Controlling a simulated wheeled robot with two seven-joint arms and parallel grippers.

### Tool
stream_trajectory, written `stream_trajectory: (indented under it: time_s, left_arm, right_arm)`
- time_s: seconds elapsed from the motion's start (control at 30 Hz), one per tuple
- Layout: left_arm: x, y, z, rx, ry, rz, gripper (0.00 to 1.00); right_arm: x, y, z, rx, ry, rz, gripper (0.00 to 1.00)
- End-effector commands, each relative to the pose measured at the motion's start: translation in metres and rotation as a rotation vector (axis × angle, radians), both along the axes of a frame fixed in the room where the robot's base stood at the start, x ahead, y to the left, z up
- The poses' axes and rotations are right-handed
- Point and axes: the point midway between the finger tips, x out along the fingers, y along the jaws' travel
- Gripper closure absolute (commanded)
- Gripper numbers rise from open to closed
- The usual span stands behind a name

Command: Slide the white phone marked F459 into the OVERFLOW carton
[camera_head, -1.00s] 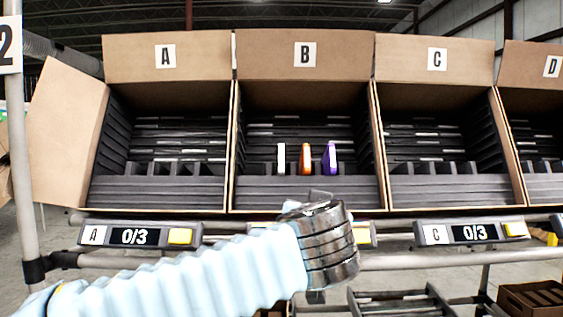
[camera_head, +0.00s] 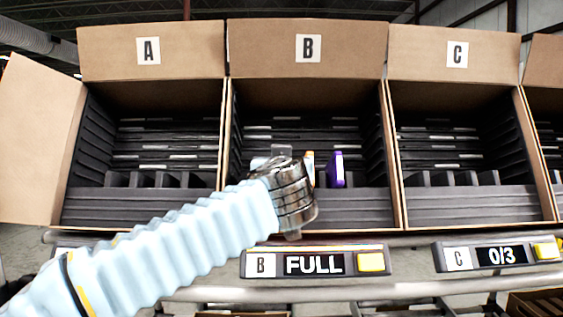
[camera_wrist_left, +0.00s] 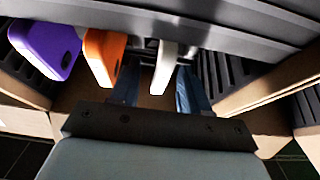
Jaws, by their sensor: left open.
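A white phone (camera_wrist_left: 164,66) stands on edge in carton B (camera_head: 308,92), seen in the left wrist view; I cannot read a mark on it. An orange phone (camera_wrist_left: 104,55) and a purple phone (camera_wrist_left: 45,50) stand beside it; the purple one also shows in the head view (camera_head: 336,169). My left gripper (camera_wrist_left: 157,84) is open, its dark fingers on either side of the white phone with gaps showing. In the head view my left wrist (camera_head: 287,195) hides most of the white and orange phones. No carton marked OVERFLOW shows. My right gripper is out of view.
Carton A (camera_head: 149,95) and carton C (camera_head: 456,95) flank carton B; their slots look empty. The display under B (camera_head: 314,263) reads FULL and the one under C (camera_head: 502,256) reads 0/3. Carton walls and dividers surround the gripper closely.

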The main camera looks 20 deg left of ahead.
Motion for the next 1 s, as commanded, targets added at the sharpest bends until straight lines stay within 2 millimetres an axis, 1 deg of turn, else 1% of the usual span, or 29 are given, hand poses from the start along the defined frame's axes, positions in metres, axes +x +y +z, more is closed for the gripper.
stream_trajectory:
  time_s: [0.03, 0.1, 0.2, 0.33, 0.57, 0.6, 0.67, 0.7, 0.87, 0.9, 0.97, 1.0]
  left_arm:
    - [0.008, 0.002, 0.002, 0.001, 0.001, 0.001, 0.54]
    - [0.018, 0.005, 0.002, 0.001, 0.001, 0.000, 0.54]
    - [0.027, 0.007, 0.001, 0.001, 0.001, 0.000, 0.54]
    - [0.032, 0.009, 0.000, 0.001, 0.000, -0.001, 0.54]
    - [0.033, 0.009, 0.000, 0.001, 0.000, -0.001, 0.54]
    - [0.033, 0.009, 0.000, 0.001, 0.000, -0.001, 0.57]
    - [0.032, 0.009, 0.000, 0.001, 0.000, -0.001, 0.67]
    - [0.032, 0.009, 0.000, 0.001, 0.000, -0.001, 0.73]
    - [0.032, 0.009, 0.000, 0.001, 0.000, -0.001, 0.97]
    - [0.032, 0.009, 0.000, 0.001, 0.000, -0.001, 1.00]
    - [0.032, 0.009, 0.000, 0.001, 0.000, -0.001, 1.00]
    - [0.032, 0.009, 0.000, 0.001, 0.000, -0.001, 0.81]
  right_arm:
    - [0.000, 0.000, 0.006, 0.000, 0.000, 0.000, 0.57]
    - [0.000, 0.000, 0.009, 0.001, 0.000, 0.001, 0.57]
    - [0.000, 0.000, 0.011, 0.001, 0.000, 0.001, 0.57]
    - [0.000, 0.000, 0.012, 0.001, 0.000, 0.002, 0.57]
    - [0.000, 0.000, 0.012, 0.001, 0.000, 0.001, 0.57]
    - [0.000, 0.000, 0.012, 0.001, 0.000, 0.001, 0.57]
    - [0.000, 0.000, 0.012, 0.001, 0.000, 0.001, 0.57]
    - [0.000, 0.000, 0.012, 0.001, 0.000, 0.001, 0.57]
    - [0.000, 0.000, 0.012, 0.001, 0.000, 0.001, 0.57]
    - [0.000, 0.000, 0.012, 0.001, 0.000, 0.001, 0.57]
    - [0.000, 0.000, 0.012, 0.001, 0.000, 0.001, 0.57]
    - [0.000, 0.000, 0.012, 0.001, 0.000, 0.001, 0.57]
